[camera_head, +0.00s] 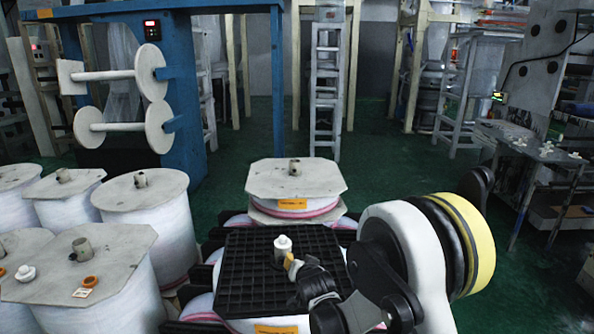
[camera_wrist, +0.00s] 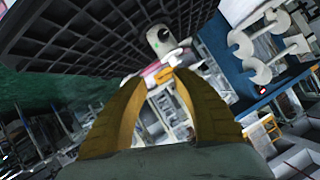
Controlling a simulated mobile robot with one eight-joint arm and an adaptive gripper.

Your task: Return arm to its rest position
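My gripper (camera_head: 292,263) is at the end of my arm, low over the black grid tray (camera_head: 235,290) in the head view. Its yellow-brown fingers are close to a white knobbed fitting (camera_head: 283,243) on the tray; whether they touch it cannot be told there. In the wrist view the two fingers (camera_wrist: 162,76) stand apart with a gap between them and nothing held. The white fitting (camera_wrist: 166,38) shows beyond the fingertips, against the underside-looking dark grid (camera_wrist: 80,45).
A wrapped spool (camera_head: 295,180) stands behind the tray. Several large white spools (camera_head: 145,215) crowd the left; one bears a small white fitting (camera_head: 25,273) and orange rings (camera_head: 88,282). A blue machine frame (camera_head: 195,80) stands behind. A table (camera_head: 535,150) stands right. Green floor (camera_head: 400,165) is open mid-room.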

